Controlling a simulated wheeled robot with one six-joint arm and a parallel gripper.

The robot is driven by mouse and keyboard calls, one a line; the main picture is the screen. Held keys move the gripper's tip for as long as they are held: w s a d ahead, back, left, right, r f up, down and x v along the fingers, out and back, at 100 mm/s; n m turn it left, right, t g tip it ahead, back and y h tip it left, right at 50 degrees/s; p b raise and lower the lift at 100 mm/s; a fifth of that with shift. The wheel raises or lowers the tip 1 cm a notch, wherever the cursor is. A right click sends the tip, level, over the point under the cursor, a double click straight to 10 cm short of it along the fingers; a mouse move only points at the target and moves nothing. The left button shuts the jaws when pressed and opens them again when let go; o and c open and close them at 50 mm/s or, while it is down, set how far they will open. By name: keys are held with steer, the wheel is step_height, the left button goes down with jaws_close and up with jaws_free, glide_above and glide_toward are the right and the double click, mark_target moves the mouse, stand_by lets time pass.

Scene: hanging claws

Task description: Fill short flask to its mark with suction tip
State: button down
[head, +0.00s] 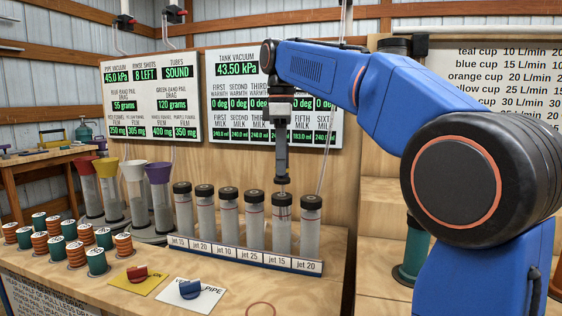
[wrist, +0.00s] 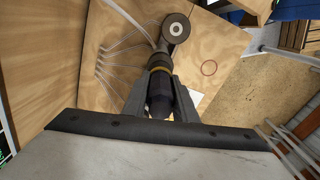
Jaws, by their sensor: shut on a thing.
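My gripper (head: 282,147) points down above the row of capped, clear flasks. It is shut on a dark suction tip with a yellow band; the tip (wrist: 159,84) shows between the fingers in the wrist view. In the head view its lower end is at the black top of the fifth flask from the left (head: 282,229), over the "jet 15" label; whether it is inside or just above cannot be told. That flask has red lines near its top. A round dark top (wrist: 176,28) is beside the tip in the wrist view. The flasks look similar in height.
The sixth flask (head: 310,228) stands close on the right, the fourth (head: 254,222) on the left. A red knob (head: 137,273) and a blue knob (head: 190,288) sit in front. Funnels (head: 158,174) and spools stand left. Displays (head: 236,68) hang behind. A red ring (wrist: 208,68) lies on clear bench.

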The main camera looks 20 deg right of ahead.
steer(key=shift+f, duration=0.75)
steer(key=shift+f, duration=0.15)
stand_by(0.9)
steer(key=shift+f, duration=0.8)
stand_by(0.3)
steer(key=shift+r, duration=1.95)
steer(key=shift+s, duration=0.1)
